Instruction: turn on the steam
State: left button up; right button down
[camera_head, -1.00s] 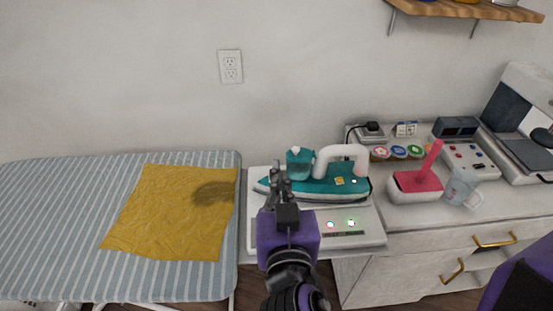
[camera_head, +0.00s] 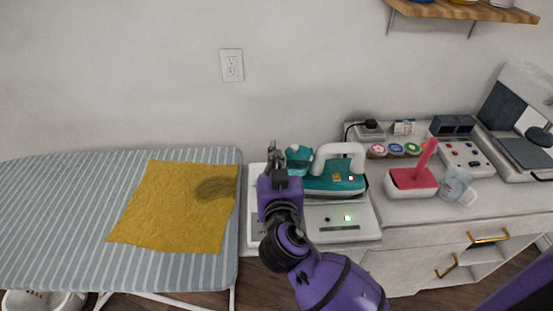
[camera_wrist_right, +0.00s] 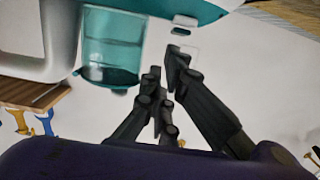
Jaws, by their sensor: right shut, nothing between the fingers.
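The teal iron (camera_head: 340,187) with a white handle rests on a white steam station (camera_head: 360,233). A dark round button (camera_head: 327,219) and a green-lit button (camera_head: 347,218) sit on the station's front panel. A teal see-through tank (camera_head: 298,158) is at the iron's left end; it also shows in the right wrist view (camera_wrist_right: 112,45). My right gripper (camera_head: 273,150) is shut and empty, just left of the tank in the head view. Its dark fingers (camera_wrist_right: 168,72) show close together in the right wrist view; contact is unclear. My left gripper is out of view.
A striped ironing board (camera_head: 60,215) with a yellow cloth (camera_head: 165,215) lies left. Right of the station stand a red-and-white container with a handle (camera_head: 411,180), a pale mug (camera_head: 457,186) and thread spools (camera_head: 396,149). A wall outlet (camera_head: 231,66) is above.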

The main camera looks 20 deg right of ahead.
jog(key=shift+f, duration=0.25)
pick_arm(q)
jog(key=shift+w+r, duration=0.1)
pick_arm(e)
jog(key=shift+w+f+b, duration=0.25)
jog(key=shift+f+b, duration=0.1)
jog(key=shift+f, duration=0.15)
jog(key=shift+w+d+f, duration=0.1)
jog(key=shift+w, duration=0.1)
jog(key=shift+r, duration=0.35)
jog(key=r+p, duration=0.1)
jog(key=r, duration=0.1)
jog(key=r+p, duration=0.1)
jog(key=r, duration=0.1)
jog(key=shift+w+d+r, duration=0.1)
jog(key=shift+w+d, duration=0.05)
jog(key=shift+w, duration=0.25)
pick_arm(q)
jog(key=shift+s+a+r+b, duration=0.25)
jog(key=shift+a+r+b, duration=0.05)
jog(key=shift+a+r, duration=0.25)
pick_arm(e)
jog(key=r+v, duration=0.2)
jog(key=v, duration=0.8)
jog(key=shift+w, duration=0.2)
